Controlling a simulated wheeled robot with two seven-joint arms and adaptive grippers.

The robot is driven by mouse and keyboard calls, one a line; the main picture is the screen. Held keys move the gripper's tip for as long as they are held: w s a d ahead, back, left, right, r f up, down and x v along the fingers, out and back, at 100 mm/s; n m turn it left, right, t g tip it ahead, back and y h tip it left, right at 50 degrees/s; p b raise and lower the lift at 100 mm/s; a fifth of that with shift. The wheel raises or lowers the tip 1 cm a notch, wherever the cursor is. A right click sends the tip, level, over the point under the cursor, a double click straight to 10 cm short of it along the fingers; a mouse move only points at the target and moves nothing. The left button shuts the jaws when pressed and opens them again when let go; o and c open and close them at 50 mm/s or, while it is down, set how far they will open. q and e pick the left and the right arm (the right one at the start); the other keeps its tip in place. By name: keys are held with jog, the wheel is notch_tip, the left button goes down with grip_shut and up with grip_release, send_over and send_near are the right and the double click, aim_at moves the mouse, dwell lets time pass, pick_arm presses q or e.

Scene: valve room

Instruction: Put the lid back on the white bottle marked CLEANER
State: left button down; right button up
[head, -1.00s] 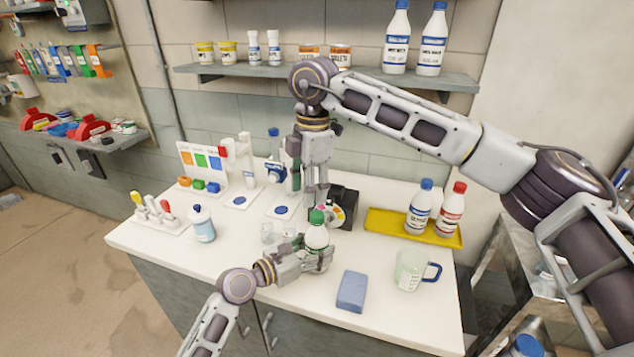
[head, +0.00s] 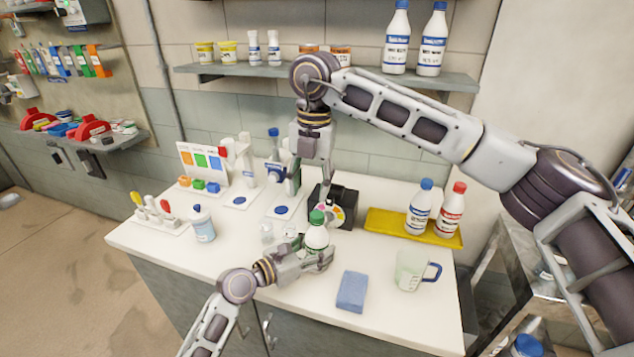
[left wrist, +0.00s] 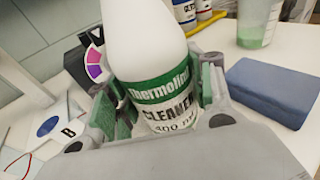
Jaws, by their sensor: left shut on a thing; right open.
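The white bottle marked CLEANER (head: 317,238) stands upright near the middle of the counter. Its green and white label (left wrist: 168,98) reads CLEANER in the left wrist view. The green lid (head: 317,217) shows at the bottle's top in the head view and looks level; whether it is fully tight I cannot tell. The bottle's top is outside the left wrist view. My left gripper (head: 318,256) is shut around the bottle's body, one finger on each side. My right gripper (head: 310,190) is open and empty, above and just behind the lid, apparently clear of it.
A blue sponge (head: 351,291) and a measuring jug (head: 410,270) are to the right. A yellow tray (head: 385,225) holds a blue-capped bottle (head: 420,207) and a red-capped bottle (head: 450,210). A black box (head: 345,205) stands close behind. Small glasses (head: 267,232) stand left of the bottle.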

jog(key=n, duration=0.4)
jog(key=shift+d, duration=0.1)
jog(key=n, duration=0.3)
jog(key=shift+d+r+n, duration=0.1)
jog(key=shift+d+n, duration=0.05)
jog(key=shift+n, duration=0.25)
jog(key=n, duration=0.4)
jog(key=shift+w+d, duration=0.1)
jog(key=n, duration=0.4)
jog(key=shift+d, duration=0.1)
jog(key=n, duration=0.4)
jog(key=shift+d, duration=0.1)
jog(key=n, duration=0.4)
jog(key=shift+d+h, duration=0.1)
jog(key=shift+h, duration=0.2)
jog(key=n, duration=0.3)
jog(key=shift+n, duration=2)
